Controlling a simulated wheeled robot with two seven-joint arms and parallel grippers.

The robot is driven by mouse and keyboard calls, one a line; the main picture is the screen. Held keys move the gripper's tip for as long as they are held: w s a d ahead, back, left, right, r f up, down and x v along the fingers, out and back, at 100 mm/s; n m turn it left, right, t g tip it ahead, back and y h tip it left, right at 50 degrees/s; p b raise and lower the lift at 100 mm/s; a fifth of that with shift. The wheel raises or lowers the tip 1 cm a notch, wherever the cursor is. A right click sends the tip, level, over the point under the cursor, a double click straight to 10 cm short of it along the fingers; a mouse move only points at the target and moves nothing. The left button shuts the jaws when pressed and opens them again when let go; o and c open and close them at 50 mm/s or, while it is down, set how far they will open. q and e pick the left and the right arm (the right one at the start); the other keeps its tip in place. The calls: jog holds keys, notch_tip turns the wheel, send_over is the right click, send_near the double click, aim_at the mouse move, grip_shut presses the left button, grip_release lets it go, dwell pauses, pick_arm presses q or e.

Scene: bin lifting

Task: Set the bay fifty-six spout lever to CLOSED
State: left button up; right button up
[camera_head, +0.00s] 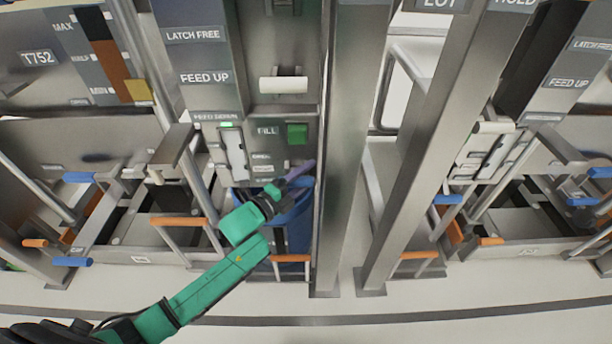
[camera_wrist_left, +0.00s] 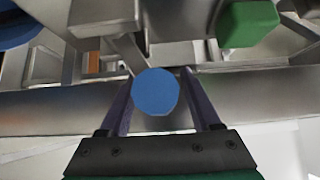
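My left arm (camera_head: 203,288) is green and reaches up to the middle bay's grey panel. Its gripper (camera_head: 299,173) has purple fingers and is beside the panel's lower right part, below a green FILL block (camera_head: 297,133). In the left wrist view the two fingers (camera_wrist_left: 163,92) stand apart, with a round blue knob-like end (camera_wrist_left: 155,92) showing between them. Small gaps show on both sides of it, and its depth relative to the fingertips is unclear. The spout lever's shaft and the bay number cannot be made out. My right gripper is not in view.
A blue bin (camera_head: 297,236) stands partly behind the gripper. A grey upright post (camera_head: 345,150) is close on its right. A white roller-like handle (camera_head: 283,85) sits above. Orange-ended (camera_head: 178,221) and blue-ended bars stick out nearby. The floor in front is clear.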

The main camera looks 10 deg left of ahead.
pick_arm(q)
grip_shut()
